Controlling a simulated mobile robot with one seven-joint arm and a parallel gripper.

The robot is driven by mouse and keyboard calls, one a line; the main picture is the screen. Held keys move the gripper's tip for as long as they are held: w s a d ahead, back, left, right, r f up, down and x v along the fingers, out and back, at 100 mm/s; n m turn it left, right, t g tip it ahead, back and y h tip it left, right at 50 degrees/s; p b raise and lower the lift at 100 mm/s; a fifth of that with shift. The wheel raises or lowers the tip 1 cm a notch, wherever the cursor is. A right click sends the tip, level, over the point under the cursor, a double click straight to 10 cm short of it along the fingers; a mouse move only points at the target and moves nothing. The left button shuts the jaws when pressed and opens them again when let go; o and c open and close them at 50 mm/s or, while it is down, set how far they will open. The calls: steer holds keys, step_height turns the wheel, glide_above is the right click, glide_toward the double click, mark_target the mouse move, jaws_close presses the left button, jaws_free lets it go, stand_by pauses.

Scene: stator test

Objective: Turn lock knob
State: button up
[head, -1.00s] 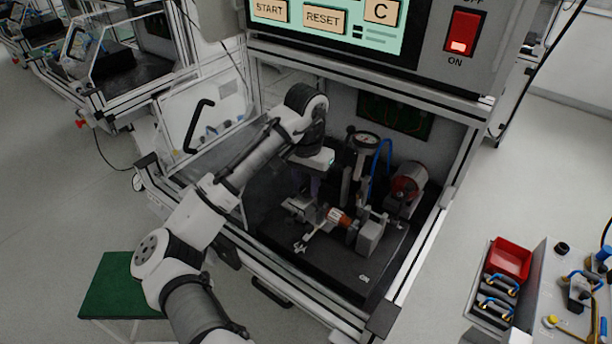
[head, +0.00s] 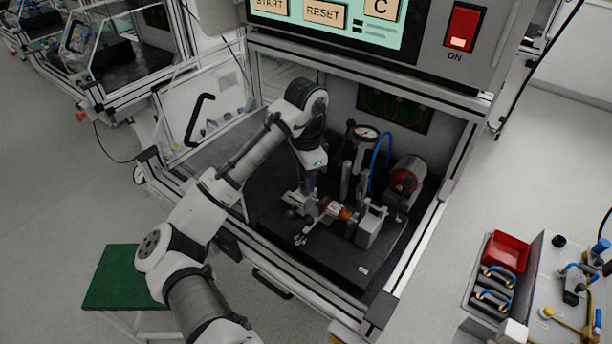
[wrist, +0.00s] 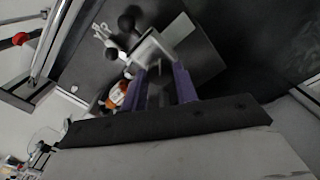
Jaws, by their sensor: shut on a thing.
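My gripper (head: 310,186) is over the left end of the test fixture, pointing down. Its purple fingers (wrist: 166,88) are shut on a small grey part, which I take to be the lock knob; the fingers and wrist mostly hide it. A grey metal block (wrist: 150,48) with a black ball handle (wrist: 127,21) is just beyond the fingertips in the wrist view. The orange-and-white rotor (head: 338,210) lies in the fixture, right of my gripper; part of it shows beside the fingers in the wrist view (wrist: 117,95).
A round dial gauge (head: 365,133), a blue hose (head: 381,160) and a red-faced motor (head: 404,178) stand behind and to the right. The cabinet frame (head: 425,215) encloses the fixture. The dark base plate (head: 335,258) is clear in front.

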steer(key=shift+r, duration=0.1)
stand_by(0.4)
steer(key=o, duration=1)
steer(key=shift+c, duration=0.2)
step_height(320, 180, up, 14)
steer(key=b, duration=0.2)
